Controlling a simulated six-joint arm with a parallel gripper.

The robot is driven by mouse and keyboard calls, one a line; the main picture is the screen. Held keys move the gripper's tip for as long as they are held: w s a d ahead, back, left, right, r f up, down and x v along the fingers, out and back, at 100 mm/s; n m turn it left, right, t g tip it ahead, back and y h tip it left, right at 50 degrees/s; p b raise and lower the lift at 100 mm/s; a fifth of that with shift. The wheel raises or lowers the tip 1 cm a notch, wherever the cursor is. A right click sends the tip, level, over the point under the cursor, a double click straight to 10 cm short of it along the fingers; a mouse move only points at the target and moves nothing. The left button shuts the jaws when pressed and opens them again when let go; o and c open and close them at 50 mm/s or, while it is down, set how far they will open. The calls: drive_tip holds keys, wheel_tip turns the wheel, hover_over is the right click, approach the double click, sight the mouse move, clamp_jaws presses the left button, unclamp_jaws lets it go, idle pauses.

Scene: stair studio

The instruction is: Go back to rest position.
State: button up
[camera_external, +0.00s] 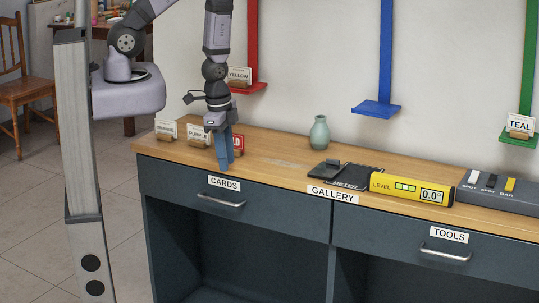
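My gripper (225,160) points down at the left end of the wooden counter (275,160), above the CARDS label near the front edge. Its blue-grey fingers overlap in this view, so I cannot tell whether they are open or shut. I see no object clearly held between them. The gap between the fingertips and the counter is hard to judge. A red card (238,143) stands close by at the right and is partly hidden by the fingers.
Small cards marked PURPLE (198,132) and another (166,128) stand at the left. A YELLOW card (239,75) is on the red shelf (250,88).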

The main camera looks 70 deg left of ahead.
drive_tip(key=s+r+n, duration=0.2)
drive_tip(key=r+n, duration=0.1)
drive_tip(key=r, duration=0.6)
drive_tip(key=s+r+n+g, duration=0.1)
drive_tip(key=s+r+n, duration=0.1)
drive_tip(key=r, duration=0.8)
drive_tip(key=shift+a+r+n+h, duration=0.15)
drive_tip(key=shift+a+n+h, duration=0.2)
drive_tip(key=shift+n, duration=0.55)
drive_tip(key=w+d+f+n+t+h+b, duration=0.1)
drive_tip(key=w+d+f+n+h+b, duration=0.3)
drive_tip(key=f+b, duration=1.6)
drive_tip(key=w+d+f+n+t+b, duration=0.15)
drive_tip(key=d+f+b, duration=0.35)
drive_tip(key=f+b, duration=1.5)
drive_tip(key=w+d+f+n+t+h+b, duration=0.25)
drive_tip(key=d+f+n+b, duration=0.2)
drive_tip(key=f+b, duration=1.55)
drive_tip(key=s+a+f+m+g+y+b, duration=0.1)
drive_tip(key=s+a+f+m+y+b, duration=0.1)
drive_tip(key=f+b, duration=0.5)
drive_tip(key=s+a+f+m+g+y+b, duration=0.2)
drive_tip(key=s+a+f+m+b, duration=0.1)
drive_tip(key=a+f+b, duration=0.4)
drive_tip(key=s+a+f+m+g+y+b, duration=0.2)
drive_tip(key=s+a+f+m+b, duration=0.1)
drive_tip(key=f+b, duration=0.6)
drive_tip(key=shift+a+f+m+y, duration=0.3)
drive_tip(key=shift+a+m, duration=0.5)
drive_tip(key=shift+m, duration=0.2)
